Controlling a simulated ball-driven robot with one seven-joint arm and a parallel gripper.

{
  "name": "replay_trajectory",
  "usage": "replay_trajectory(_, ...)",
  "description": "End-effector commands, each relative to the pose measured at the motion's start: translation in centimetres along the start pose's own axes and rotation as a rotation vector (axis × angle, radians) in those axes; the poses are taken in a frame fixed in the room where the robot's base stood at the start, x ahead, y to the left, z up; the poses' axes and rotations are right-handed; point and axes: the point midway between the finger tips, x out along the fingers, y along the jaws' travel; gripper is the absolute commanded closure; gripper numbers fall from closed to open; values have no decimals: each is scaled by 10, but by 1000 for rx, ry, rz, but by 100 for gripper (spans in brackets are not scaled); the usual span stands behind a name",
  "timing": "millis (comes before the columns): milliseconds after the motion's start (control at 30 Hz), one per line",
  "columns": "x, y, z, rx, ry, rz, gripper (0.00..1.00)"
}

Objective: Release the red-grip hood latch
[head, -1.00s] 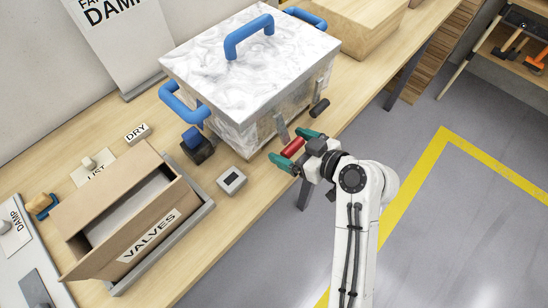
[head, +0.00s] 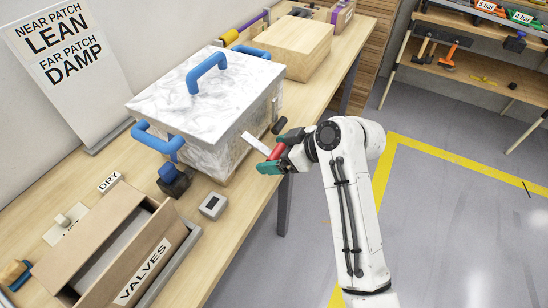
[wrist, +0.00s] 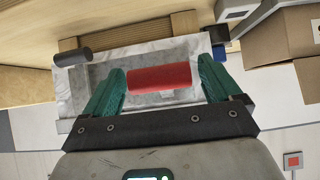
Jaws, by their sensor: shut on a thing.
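The hood is a white marbled box (head: 185,98) with blue handles on the workbench. Its red grip (head: 275,153) is at the front side, at the end of a flat pale metal lever (head: 256,143) that slants outward and down from the hood. My gripper (head: 281,150), with teal fingers, is shut on the red grip, one finger at each end. In the wrist view the red grip (wrist: 158,79) lies crosswise between the fingers. A second latch with a black grip (head: 279,126) sits further along the same side; it also shows in the wrist view (wrist: 73,57).
A grey box with a small display (head: 213,206) and a dark block with a blue top (head: 172,178) stand left of the hood. A cardboard VALVES box (head: 140,262) is at front left. A wooden box (head: 297,46) stands behind. The floor at right is open.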

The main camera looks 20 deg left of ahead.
Motion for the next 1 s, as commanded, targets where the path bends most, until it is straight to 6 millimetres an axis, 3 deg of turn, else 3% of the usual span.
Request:
replay_trajectory(33,-5,3,-9,-7,15,9,64)
replay_trajectory(200,-7,3,-12,-8,18,10,64)
replay_trajectory(1000,-7,1,-17,-12,20,6,64)
